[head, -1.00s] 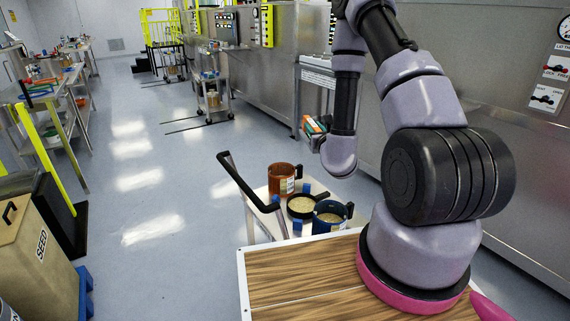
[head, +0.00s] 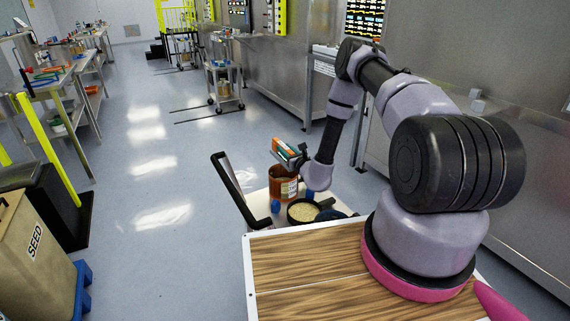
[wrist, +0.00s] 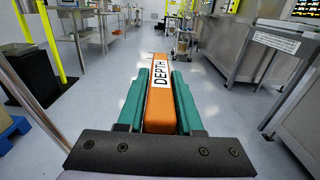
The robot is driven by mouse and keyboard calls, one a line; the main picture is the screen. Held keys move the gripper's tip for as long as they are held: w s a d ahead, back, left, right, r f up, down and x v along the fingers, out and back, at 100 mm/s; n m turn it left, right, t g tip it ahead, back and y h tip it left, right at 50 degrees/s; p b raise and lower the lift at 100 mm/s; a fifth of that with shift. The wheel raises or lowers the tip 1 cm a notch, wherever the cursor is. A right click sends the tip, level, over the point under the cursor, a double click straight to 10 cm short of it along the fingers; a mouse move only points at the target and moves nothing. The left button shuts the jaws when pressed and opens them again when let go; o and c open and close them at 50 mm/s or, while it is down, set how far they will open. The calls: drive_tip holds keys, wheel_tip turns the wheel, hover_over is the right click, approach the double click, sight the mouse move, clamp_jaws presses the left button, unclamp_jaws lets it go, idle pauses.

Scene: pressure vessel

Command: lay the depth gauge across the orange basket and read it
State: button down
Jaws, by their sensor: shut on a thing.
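The depth gauge (wrist: 160,95) is an orange bar with a white label reading DEPTH. My gripper (wrist: 162,82) is shut on it, with a teal finger along each side, and the bar points forward, away from the wrist. In the head view my gripper (head: 288,152) holds the orange gauge above and beside the cart. The orange basket (head: 283,184) is the round orange-brown container with a pale label at the back of the cart. The gauge is above its rim, and I cannot tell whether they touch. The basket does not show in the wrist view.
The cart (head: 258,207) has a black handle (head: 232,187) on its left. A black-rimmed container of grain (head: 303,211) stands in front of the basket, and a dark blue one (head: 335,215) is partly hidden. The floor between is clear.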

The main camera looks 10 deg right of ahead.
sight(285, 160)
wheel_tip(285, 160, down, 5)
drive_tip(key=shift+f, duration=0.1)
drive_tip(key=c, duration=0.6)
unclamp_jaws()
drive_tip(key=shift+o, duration=0.2)
drive_tip(key=shift+s, duration=0.1)
